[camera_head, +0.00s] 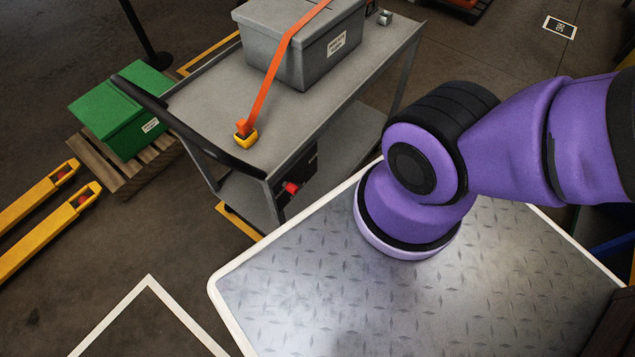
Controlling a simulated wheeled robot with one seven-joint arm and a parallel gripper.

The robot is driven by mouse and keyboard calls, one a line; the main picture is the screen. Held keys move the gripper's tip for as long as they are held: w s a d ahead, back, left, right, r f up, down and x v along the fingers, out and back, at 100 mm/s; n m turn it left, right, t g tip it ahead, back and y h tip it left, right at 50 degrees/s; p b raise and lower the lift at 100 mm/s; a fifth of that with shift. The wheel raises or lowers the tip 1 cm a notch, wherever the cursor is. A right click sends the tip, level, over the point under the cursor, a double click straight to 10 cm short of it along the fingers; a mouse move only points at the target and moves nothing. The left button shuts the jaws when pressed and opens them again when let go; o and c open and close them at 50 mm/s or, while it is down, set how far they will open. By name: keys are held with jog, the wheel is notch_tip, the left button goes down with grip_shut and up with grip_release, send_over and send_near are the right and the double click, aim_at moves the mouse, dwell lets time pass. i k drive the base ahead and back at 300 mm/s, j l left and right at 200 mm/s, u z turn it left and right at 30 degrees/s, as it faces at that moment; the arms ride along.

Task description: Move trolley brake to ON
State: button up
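The grey trolley (195,103) stands at the upper middle of the head view, with a black push handle along its near left end. A black panel (305,172) is on the trolley's near side, below the top shelf. A red knob or lever end (291,188) sticks out by this panel and looks like the trolley brake. Its markings are too small to read, so I cannot tell its setting. My purple arm crosses the right side of the view, to the right of the brake. My gripper is out of view.
A green box (120,108) rests on a wooden pallet (125,172) at left. Yellow forks (50,225) lie beside it.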

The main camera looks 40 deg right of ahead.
aim_at(292, 188)
jog(key=j+z, duration=0.1)
jog(key=z, duration=0.25)
jog(key=j+z, duration=0.15)
jog(key=z, duration=0.2)
jog(key=k+z, duration=0.1)
jog(key=z, duration=0.25)
jog(key=k+j+z, duration=0.4)
jog(key=k+j, duration=0.15)
jog(key=j, duration=0.15)
jog(key=k+j+z, duration=0.4)
jog(key=k, duration=0.25)
jog(key=k+j, duration=0.45)
jog(key=i+l, duration=0.25)
jog(key=i, duration=0.15)
